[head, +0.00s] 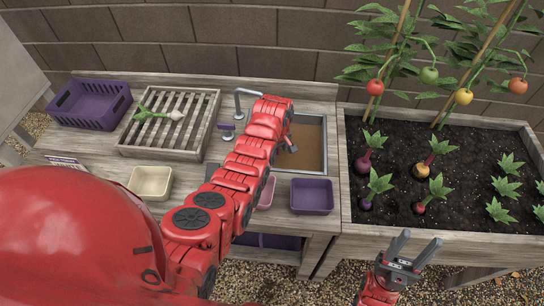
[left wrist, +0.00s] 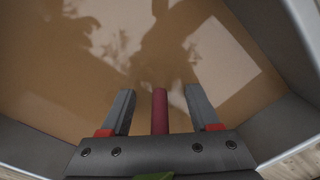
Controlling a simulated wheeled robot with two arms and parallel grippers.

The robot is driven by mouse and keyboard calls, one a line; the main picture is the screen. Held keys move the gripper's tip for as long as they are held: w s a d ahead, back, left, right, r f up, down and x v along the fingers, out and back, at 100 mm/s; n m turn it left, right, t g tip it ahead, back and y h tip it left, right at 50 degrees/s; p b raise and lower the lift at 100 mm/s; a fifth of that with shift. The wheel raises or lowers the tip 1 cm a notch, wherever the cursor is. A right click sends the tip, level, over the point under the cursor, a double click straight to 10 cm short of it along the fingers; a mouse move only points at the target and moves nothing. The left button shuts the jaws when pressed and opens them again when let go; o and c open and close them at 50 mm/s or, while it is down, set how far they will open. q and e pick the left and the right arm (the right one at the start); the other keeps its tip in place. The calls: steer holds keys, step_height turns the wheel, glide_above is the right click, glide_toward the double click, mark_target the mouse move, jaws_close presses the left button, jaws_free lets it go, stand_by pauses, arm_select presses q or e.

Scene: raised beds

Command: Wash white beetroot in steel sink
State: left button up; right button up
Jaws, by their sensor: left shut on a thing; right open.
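A pale, white-bulbed root with green leaves (head: 158,113) lies on the slatted wooden rack (head: 190,98); it looks like the white beetroot. The steel sink (head: 325,150) holds brown water. My left gripper (head: 291,146) is over the sink. In the left wrist view the gripper (left wrist: 160,95) is shut on a dark red stalk (left wrist: 159,112) that points at the water. A bit of green (left wrist: 153,177) shows at its base; the rest of the held thing is hidden. My right gripper (head: 416,243) is open and empty in front of the planted bed.
A steel tap (head: 240,97) stands left of the sink. A purple crate (head: 90,105) is at the back left. A cream tub (head: 151,181), a pink tub (head: 267,192) and a purple tub (head: 312,196) line the front. The raised bed (head: 440,226) is at the right.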

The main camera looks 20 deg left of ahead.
arm_select(q)
steer(key=shift+w+d, duration=0.15)
steer(key=shift+d, duration=0.35)
steer(key=shift+w+d, duration=0.15)
steer(key=shift+d, duration=0.35)
steer(key=shift+r, duration=0.1)
step_height(320, 180, up, 17)
steer(key=p, duration=0.7)
steer(key=shift+p, duration=0.35)
